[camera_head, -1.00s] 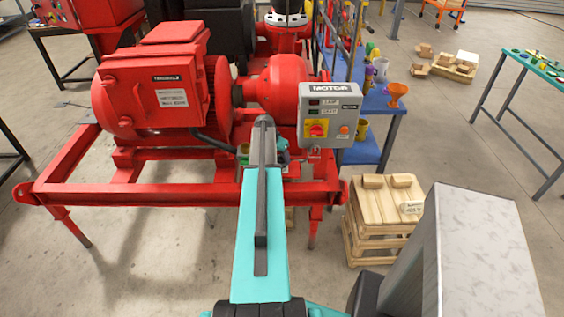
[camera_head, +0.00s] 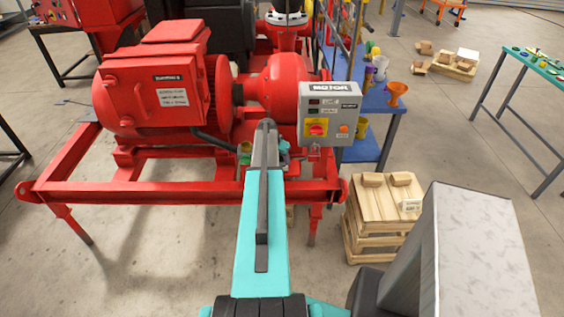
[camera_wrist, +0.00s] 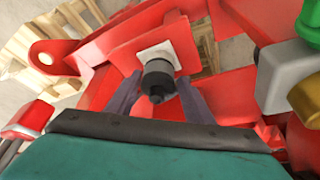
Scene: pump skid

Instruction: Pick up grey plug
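The grey plug (camera_wrist: 157,80) is a dark, short cylinder with a narrower end, in the middle of the wrist view. It sits in front of a pale square plate (camera_wrist: 176,53) on a red part of the skid. My gripper (camera_wrist: 160,84) is open, with one finger on each side of the plug and a small gap on both sides. I cannot tell how deep the plug lies between the fingers. In the head view the plug and the fingertips are hidden behind my arm, at the skid's front rail.
A red motor (camera_head: 165,95) and a grey control box (camera_head: 328,115) stand close to my arm. In the wrist view a grey fitting (camera_wrist: 285,78) and a brass-coloured part (camera_wrist: 313,102) lie to the right. A wooden crate (camera_head: 385,212) stands right of the skid.

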